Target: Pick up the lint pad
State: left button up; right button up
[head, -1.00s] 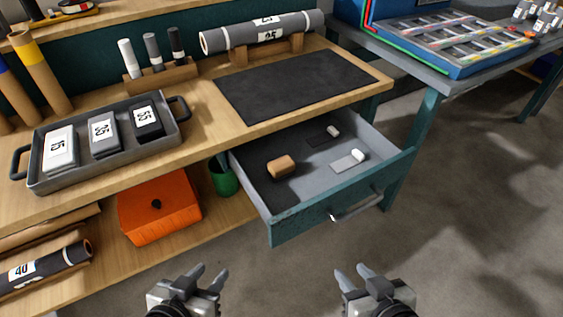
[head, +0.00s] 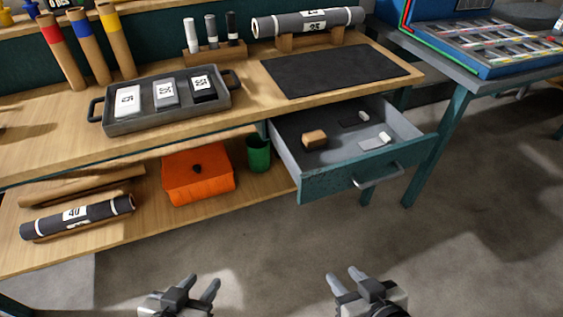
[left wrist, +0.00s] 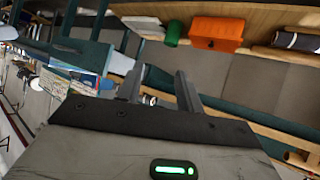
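The open drawer (head: 318,185) under the bench holds a tan-brown block (head: 314,138), a light grey flat pad with a white piece on it (head: 374,144), and a dark flat pad (head: 348,123) with a small white piece at its end. I cannot tell for certain which is the lint pad. My left gripper (head: 200,284) and my right gripper (head: 345,276) are empty, fingers apart, in front of the bench and away from the drawer. The left fingers also show apart in the left wrist view (left wrist: 158,88).
A tray (head: 168,118) with labelled packs, a black mat (head: 340,70) and a roll on a stand (head: 308,22) are on the bench. An orange box (head: 198,176), green cup (head: 258,154) and grey roll (head: 78,216) are on the lower shelf. Open floor lies in front.

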aim_at(314, 140)
jog(key=u, duration=0.15)
jog(key=k, duration=0.65)
jog(key=u, duration=2.3)
jog(key=i, duration=2.35)
jog(key=z, duration=1.25)
jog(key=i, duration=0.55)
jog(key=z, duration=0.65)
jog(key=k, duration=0.5)
jog(key=z, duration=3.25)
jog(key=i, duration=3.55)
jog(key=z, duration=0.05)
